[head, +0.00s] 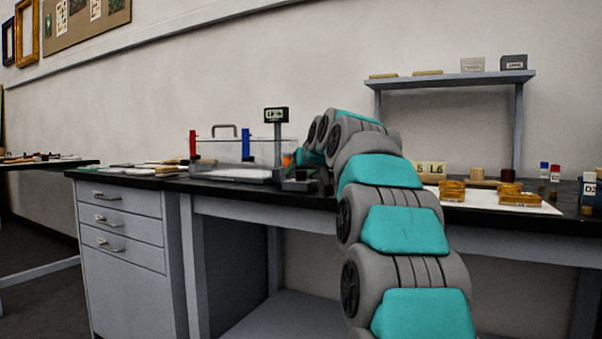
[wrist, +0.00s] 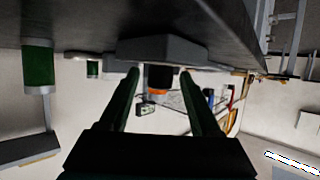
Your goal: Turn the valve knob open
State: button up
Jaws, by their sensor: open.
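The valve knob (wrist: 159,77), black with an orange band, shows in the wrist view next to a dark grey block (wrist: 165,48). My gripper (wrist: 159,73) is open, with one finger on each side of the knob. I cannot tell whether either finger touches it. In the head view a small orange patch (head: 287,162) shows beside the clear tank, at the far end of my arm. My arm hides most of that spot, and the fingers cannot be made out clearly there.
The clear tank (head: 232,160) with red and blue posts stands left of my arm on the black bench top. A small display (head: 276,115) rises behind it. Amber blocks (head: 520,197) lie on a white sheet at right, below a wall shelf (head: 450,78).

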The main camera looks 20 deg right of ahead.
grip_shut()
dwell(0.3)
